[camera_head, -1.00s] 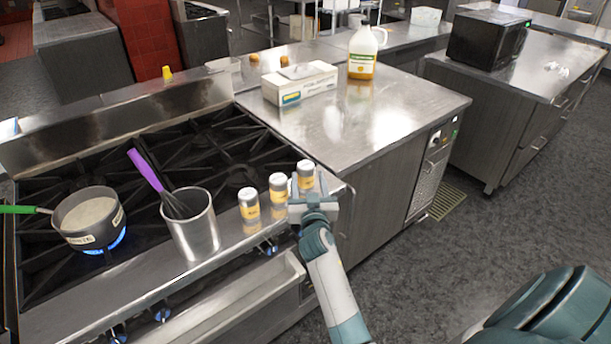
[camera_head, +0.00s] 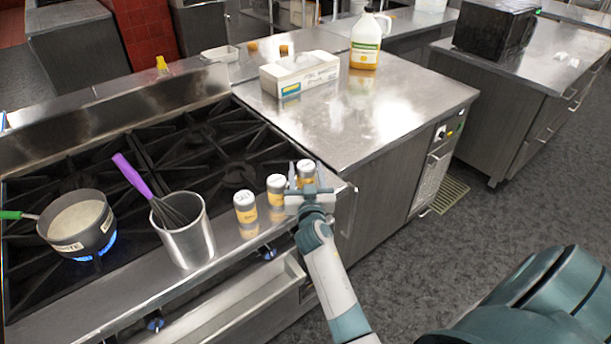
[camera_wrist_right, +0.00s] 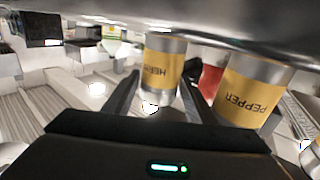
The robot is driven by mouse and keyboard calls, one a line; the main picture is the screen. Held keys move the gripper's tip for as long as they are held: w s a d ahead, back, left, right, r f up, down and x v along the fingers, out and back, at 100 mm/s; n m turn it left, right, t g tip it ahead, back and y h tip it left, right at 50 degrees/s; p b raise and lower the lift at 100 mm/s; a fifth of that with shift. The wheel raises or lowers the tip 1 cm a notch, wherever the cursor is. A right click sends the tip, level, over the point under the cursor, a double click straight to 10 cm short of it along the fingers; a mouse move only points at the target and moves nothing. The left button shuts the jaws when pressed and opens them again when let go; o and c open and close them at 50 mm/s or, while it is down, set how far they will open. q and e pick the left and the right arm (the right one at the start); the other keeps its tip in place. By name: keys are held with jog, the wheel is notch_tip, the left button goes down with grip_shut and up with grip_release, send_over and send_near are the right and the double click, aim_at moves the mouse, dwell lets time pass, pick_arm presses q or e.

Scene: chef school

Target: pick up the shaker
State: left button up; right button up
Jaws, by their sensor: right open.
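Three small shakers with silver lids and yellow labels stand in a row on the stove's front ledge: a left one (camera_head: 245,207), a middle one (camera_head: 276,186) and a right one (camera_head: 305,168). My right gripper (camera_head: 306,176) is open at the right shaker, with a finger to each side of it and its lower part hidden. In the right wrist view a shaker (camera_wrist_right: 165,68) with a partly hidden label shows between the open fingers (camera_wrist_right: 160,98). A shaker labelled PEPPER (camera_wrist_right: 255,92) stands just outside the finger on the right. My left gripper is out of view.
A metal container (camera_head: 186,238) with a purple-handled whisk (camera_head: 132,175) stands left of the shakers. A pot (camera_head: 78,225) sits over a lit blue flame. The steel counter (camera_head: 400,115) behind holds a white box (camera_head: 300,73) and a jug (camera_head: 366,40); its front is clear.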

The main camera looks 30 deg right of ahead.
jog(key=shift+f, duration=0.1)
jog(key=shift+w+d, duration=0.1)
jog(key=c, duration=0.9)
jog(key=shift+c, duration=0.2)
jog(key=shift+r, duration=0.7)
jog(key=r, duration=0.3)
jog(key=shift+s+d+r+b, duration=0.1)
jog(key=shift+s+d+b, duration=0.25)
jog(key=shift+b, duration=0.05)
pick_arm(q)
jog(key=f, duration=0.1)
jog(key=b, duration=0.1)
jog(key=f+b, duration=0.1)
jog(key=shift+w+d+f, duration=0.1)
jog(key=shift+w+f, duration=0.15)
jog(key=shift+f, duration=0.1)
pick_arm(e)
jog(key=s+d+r, duration=0.6)
jog(key=s+d, duration=0.1)
jog(key=shift+s+d+r, duration=0.2)
jog(key=shift+s+r, duration=0.05)
jog(key=shift+s, duration=0.15)
